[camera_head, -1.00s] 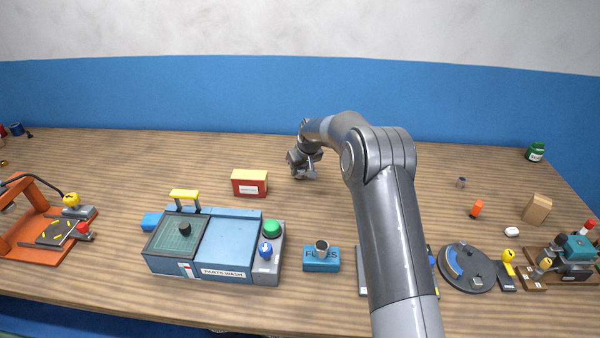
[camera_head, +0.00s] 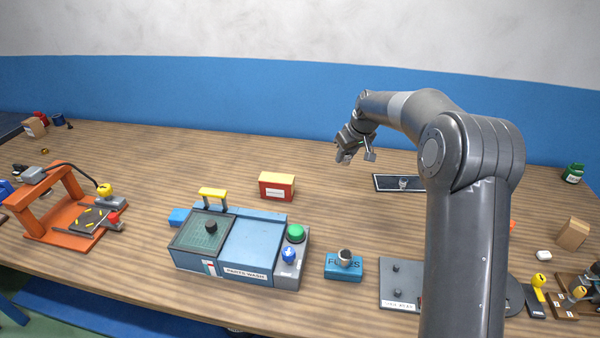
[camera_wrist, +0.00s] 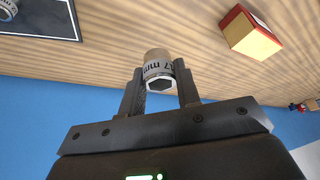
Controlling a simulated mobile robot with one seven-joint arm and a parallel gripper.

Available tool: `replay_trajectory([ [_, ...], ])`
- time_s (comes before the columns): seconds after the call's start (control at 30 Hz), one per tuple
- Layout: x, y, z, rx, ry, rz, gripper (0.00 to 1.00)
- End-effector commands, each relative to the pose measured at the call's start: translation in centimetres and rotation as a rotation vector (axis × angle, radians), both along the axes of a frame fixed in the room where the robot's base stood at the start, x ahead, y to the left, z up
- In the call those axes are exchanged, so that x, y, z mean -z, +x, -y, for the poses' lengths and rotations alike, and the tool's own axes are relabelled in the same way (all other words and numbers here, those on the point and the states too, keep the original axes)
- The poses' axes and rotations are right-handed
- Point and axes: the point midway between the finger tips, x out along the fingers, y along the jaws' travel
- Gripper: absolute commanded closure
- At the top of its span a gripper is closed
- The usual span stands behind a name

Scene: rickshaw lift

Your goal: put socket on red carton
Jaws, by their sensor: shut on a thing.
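The red carton (camera_head: 276,188) has a yellow top and a white label. It stands on the table behind the parts washer, and in the wrist view it (camera_wrist: 250,34) is at the upper right. My gripper (camera_head: 357,157) is in the air to the right of the carton, apart from it. In the wrist view my gripper (camera_wrist: 160,84) is shut on a metal socket (camera_wrist: 157,66) marked 17 mm, held between the fingertips. The held socket is hard to make out in the head view.
A blue parts washer (camera_head: 236,250) stands in front of the carton. A blue fuses box (camera_head: 344,268) bears another metal socket (camera_head: 345,255). A dark-framed tray (camera_head: 384,188) with a small metal piece lies right of my gripper.

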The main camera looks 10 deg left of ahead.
Motion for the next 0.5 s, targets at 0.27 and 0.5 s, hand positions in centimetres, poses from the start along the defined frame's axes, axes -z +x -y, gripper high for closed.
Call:
replay_trajectory([
  [0.27, -4.2, -3.3, -8.1, -0.204, -0.001, 0.004, 0.94],
  [0.5, -3.7, -4.1, -11.9, -0.252, -0.001, 0.001, 0.94],
])
